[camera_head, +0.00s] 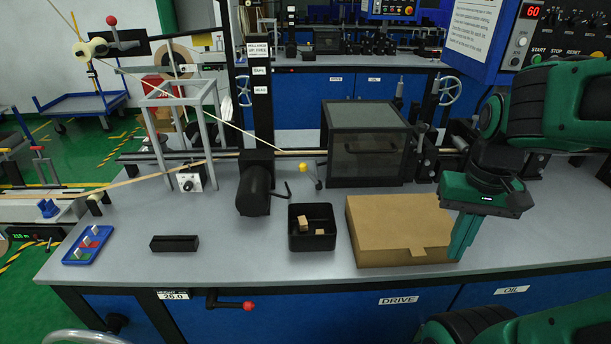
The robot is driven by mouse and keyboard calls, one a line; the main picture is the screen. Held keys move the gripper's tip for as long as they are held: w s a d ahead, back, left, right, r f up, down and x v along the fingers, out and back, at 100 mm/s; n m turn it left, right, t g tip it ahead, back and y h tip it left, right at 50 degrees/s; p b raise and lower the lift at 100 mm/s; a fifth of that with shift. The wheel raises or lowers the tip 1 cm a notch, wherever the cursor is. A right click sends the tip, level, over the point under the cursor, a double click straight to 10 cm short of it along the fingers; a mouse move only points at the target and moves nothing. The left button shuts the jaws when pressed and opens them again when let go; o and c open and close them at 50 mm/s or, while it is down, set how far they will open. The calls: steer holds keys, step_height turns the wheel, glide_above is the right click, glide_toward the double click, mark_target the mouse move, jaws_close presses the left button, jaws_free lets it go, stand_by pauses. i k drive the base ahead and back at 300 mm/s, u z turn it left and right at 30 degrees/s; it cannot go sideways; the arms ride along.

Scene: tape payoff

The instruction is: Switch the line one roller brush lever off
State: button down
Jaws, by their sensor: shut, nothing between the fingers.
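My gripper (459,240) is at the right of the bench, pointing down beside the right side of a closed cardboard box (385,228). Its fingers are shut with nothing between them. Several levers show, and I cannot read a label naming the roller brush. One has a yellow knob (303,168) and stands on the bench left of a dark glazed box. A black handle (282,189) sticks out beside a black cylinder (253,190). A lever with a red knob (248,305) is on the bench's front, pointing right. My gripper is apart from all of these.
A black bin (298,242) holding small tan blocks stands left of the cardboard box. The dark glazed box (366,150) stands behind them. A black block (174,244) and a blue tray (72,257) lie at the left. The bench (225,262) is bare between block and bin.

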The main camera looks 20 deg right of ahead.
mark_target(303, 167)
steer(key=k, duration=1.35)
steer(key=u, duration=0.35)
steer(key=i, duration=1.75)
steer(key=z, duration=0.5)
